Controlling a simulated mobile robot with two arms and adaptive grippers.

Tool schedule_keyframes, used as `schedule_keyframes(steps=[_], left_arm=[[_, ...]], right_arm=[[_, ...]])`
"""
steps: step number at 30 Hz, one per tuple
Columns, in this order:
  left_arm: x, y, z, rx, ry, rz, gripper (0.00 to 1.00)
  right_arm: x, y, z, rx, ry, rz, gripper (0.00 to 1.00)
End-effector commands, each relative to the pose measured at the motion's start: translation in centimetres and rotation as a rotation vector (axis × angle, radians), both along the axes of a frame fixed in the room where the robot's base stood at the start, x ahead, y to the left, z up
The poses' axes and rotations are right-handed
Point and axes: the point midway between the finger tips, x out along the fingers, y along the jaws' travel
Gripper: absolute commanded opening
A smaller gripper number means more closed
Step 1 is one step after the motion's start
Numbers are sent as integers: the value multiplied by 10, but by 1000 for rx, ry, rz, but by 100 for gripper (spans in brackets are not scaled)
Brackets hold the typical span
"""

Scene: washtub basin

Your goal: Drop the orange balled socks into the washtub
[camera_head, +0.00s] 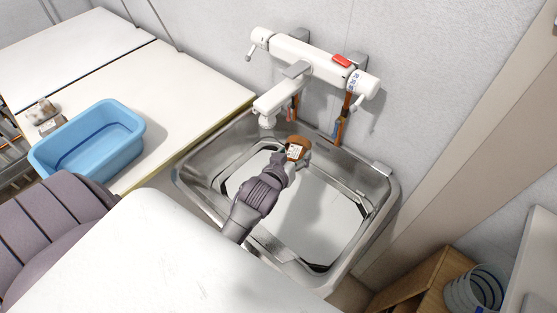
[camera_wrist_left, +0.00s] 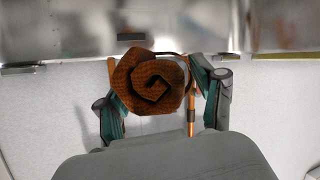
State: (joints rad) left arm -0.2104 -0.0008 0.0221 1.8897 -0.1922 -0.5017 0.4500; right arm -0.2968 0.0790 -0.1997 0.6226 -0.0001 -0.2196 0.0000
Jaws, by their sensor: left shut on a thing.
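The orange balled socks (camera_head: 299,141) are a rust-orange roll at the end of my left arm in the head view. In the left wrist view the socks (camera_wrist_left: 150,84) show as a spiral between the two fingers. My left gripper (camera_head: 294,156) is shut on them, over the back part of the steel washtub basin (camera_head: 301,270). The height of the socks above its floor is hard to tell. My left forearm hides part of the basin. My right gripper is not in view.
A white wall tap (camera_head: 315,62) with a spout juts over the basin's back edge, close to my left gripper. A blue plastic tub (camera_head: 125,149) stands on the white counter (camera_head: 190,82) at left. A wooden shelf (camera_head: 425,281) stands at lower right.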

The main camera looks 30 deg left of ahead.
Motion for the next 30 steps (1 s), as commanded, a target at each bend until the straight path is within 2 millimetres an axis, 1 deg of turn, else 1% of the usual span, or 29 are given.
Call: schedule_keyframes(steps=[1, 6, 15, 19, 23, 30], left_arm=[[0, 0, 1, 0, -1, 0, 70], [0, 0, 1, 0, -1, 0, 97], [0, 0, 0, 0, 0, 0, 97], [-7, -1, 2, 0, 1, 0, 97], [-26, -3, 10, -1, 0, 0, 97], [-74, -9, 29, -1, 2, 0, 97]], right_arm=[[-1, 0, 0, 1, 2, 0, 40], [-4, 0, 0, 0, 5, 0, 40], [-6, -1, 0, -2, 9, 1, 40], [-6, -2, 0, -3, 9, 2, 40], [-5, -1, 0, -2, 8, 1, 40], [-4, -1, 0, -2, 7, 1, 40]])
